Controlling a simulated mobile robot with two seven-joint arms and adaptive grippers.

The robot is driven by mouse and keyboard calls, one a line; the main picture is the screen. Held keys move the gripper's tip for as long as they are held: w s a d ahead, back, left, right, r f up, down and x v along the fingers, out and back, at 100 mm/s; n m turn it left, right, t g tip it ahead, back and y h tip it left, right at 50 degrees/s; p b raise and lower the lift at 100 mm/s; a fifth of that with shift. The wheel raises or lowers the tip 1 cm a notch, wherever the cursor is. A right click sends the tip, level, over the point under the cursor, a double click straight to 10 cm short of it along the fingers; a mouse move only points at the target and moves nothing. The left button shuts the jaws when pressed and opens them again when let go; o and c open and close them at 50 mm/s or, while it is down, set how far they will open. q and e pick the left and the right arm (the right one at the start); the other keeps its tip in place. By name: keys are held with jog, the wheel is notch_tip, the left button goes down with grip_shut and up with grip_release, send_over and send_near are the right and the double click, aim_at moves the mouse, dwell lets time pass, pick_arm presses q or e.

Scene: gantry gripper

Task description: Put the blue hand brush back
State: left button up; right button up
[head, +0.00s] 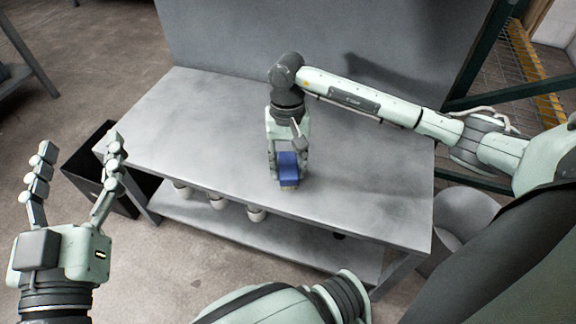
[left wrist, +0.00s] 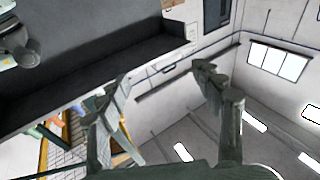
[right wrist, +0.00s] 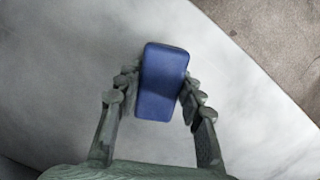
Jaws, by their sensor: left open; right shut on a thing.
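The blue hand brush (head: 289,168) is at the middle of the grey metal table, near its front edge. My right gripper (head: 288,170) comes down on it from above and is shut on it. In the right wrist view the brush (right wrist: 162,82) sits between the two fingers of the right gripper (right wrist: 160,92), its blue top facing the camera. I cannot tell whether its underside touches the table. My left gripper (head: 76,165) is open and empty, raised at the left, with its fingers pointing up. Its spread fingers also show in the left wrist view (left wrist: 165,85).
The table top (head: 180,115) is otherwise clear. Several white cups or pots (head: 217,201) stand on the lower shelf (head: 300,240). A black bin (head: 88,170) stands at the table's left end and a grey bin (head: 466,212) at its right. A grey panel (head: 300,40) rises behind.

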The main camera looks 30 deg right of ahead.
aim_at(288, 161)
pick_arm(q)
jog(key=shift+r, duration=0.2)
pick_arm(e)
jog(key=o, duration=1.1)
pick_arm(q)
jog(key=shift+s+d+r, duration=0.1)
jog(key=shift+r, duration=0.25)
pick_arm(e)
jog(key=shift+w+r, duration=0.15)
jog(key=shift+r, duration=0.6)
pick_arm(q)
notch_tip(288, 161, down, 6)
jog(key=w+a+g+y, duration=0.1)
jog(key=a+g, duration=0.1)
jog(key=shift+y+p, duration=0.3)
jog(key=shift+p, duration=0.15)
pick_arm(e)
jog(key=r, duration=0.7)
jog(key=w+r, duration=0.1)
jog(key=r, duration=0.2)
jog(key=shift+d+r, duration=0.3)
pick_arm(q)
jog(key=shift+s, duration=0.1)
